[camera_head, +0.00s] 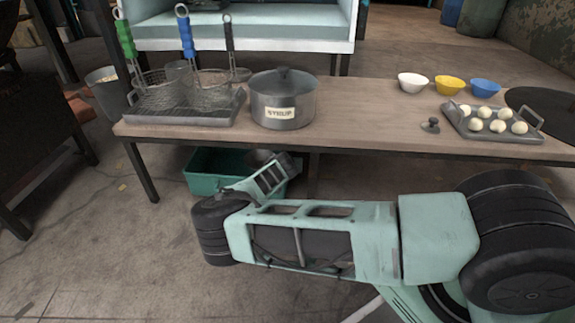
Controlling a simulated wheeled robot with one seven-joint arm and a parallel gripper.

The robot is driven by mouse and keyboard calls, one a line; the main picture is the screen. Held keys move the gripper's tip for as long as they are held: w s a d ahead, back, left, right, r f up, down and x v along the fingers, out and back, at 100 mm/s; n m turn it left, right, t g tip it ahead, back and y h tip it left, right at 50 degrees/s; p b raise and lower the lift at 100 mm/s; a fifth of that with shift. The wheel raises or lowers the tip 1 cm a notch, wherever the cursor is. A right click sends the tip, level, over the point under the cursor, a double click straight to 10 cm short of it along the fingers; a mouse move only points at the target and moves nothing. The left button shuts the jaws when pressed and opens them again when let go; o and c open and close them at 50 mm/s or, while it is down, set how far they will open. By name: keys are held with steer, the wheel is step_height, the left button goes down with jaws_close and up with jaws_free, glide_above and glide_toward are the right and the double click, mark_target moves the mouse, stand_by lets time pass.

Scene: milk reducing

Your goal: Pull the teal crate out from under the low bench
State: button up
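The teal crate (205,182) sits on the floor under the low wooden bench (362,118), left of the middle. Its left and front walls and part of its open top show; my arm covers its right part. My gripper (285,162) is at the crate's right side, just below the bench's front edge, reaching in from the front. Its fingertips are small and partly hidden, so I cannot tell whether they are open or touching the crate. Something greyish shows inside or behind the crate near my gripper, too unclear to name.
On the bench stand frying baskets on a tray (185,117), a lidded pot labelled SYRUP (283,105), white (412,83), yellow (449,87) and blue (485,88) bowls, and a tray of pale balls (490,132). A bench leg (141,172) stands left of the crate. Floor left-front is clear.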

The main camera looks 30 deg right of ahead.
jaws_close()
stand_by(1.4)
